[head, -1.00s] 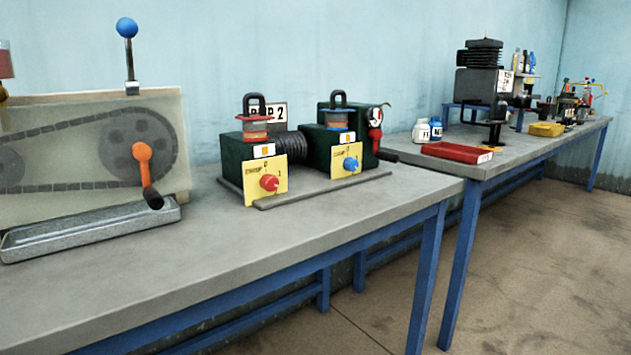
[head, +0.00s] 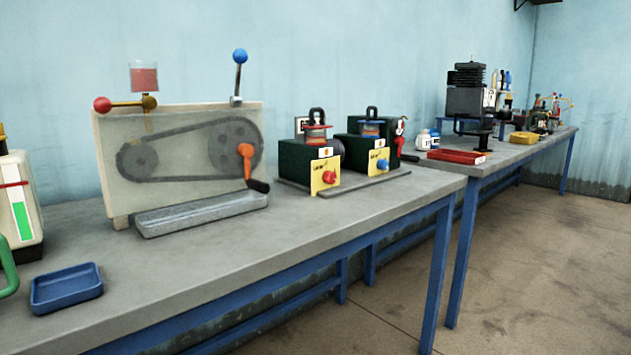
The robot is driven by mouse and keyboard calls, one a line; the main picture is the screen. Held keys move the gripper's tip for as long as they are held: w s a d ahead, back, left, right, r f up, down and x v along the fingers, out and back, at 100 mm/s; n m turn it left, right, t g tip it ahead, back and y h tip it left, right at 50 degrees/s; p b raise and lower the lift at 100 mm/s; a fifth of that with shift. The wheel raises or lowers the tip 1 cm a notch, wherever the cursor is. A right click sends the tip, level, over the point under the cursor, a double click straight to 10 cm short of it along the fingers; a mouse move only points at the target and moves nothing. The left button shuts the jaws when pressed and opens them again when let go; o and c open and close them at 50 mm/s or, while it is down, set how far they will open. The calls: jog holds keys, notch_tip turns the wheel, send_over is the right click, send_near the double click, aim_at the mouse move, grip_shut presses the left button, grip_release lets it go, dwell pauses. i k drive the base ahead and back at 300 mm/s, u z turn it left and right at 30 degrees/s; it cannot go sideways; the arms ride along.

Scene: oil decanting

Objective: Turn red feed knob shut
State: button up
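A red ball knob (head: 103,104) sits on the left end of a roughly level brass lever. The lever joins a brass valve (head: 149,103) below a clear cup of red oil (head: 144,78), at the top left of the chain-drive panel (head: 115,180). A thin amber line shows below the valve; I cannot tell if it is flowing oil. Another red knob (head: 329,177) is on a yellow plate (head: 325,190) on the left green pump unit. My gripper is not in view.
A blue-ball lever (head: 239,57) rises from the panel's right top. An orange crank (head: 246,160) juts from its front. A metal trough (head: 200,213) lies before it. A blue tray (head: 67,289) and a white container (head: 18,205) are at left. Front bench space is mostly clear.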

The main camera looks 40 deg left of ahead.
aim_at(329, 176)
jog(key=u, duration=1.5)
